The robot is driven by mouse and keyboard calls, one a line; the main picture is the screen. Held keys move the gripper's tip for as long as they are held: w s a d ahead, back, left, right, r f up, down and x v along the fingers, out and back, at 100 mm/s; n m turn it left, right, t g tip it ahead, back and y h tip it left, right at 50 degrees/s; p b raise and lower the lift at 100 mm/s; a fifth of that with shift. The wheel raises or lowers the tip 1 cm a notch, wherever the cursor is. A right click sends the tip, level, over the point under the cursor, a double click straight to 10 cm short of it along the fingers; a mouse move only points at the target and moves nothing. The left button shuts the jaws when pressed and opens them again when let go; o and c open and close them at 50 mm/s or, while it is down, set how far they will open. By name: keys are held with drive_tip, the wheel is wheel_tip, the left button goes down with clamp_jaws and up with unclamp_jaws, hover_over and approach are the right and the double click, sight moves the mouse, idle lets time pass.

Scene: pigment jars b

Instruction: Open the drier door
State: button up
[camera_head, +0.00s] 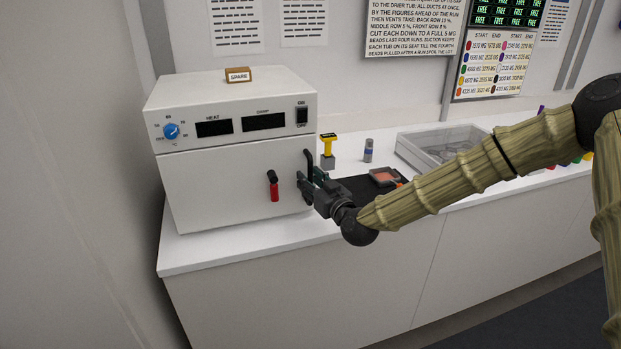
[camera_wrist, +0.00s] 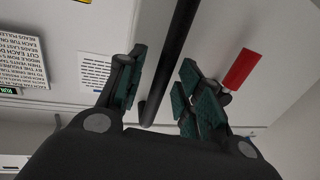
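The drier (camera_head: 235,150) is a white box on the counter, with a dial, two dark displays and a switch above its front door (camera_head: 220,190). The door looks shut. A black bar handle (camera_head: 309,158) stands at the door's right side; it also shows in the wrist view (camera_wrist: 170,60). A red-gripped lever (camera_head: 274,190) hangs left of it, its red grip (camera_wrist: 241,69) beside my right finger in the wrist view. My gripper (camera_head: 309,183) is at the handle's lower part. Its fingers are apart, one on each side of the bar, with gaps visible.
A small SPARE block (camera_head: 238,75) sits on the drier. Space before the drier is clear.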

drive_tip(key=shift+w, duration=0.15)
clamp_jaws()
drive_tip(key=shift+a, duration=0.1)
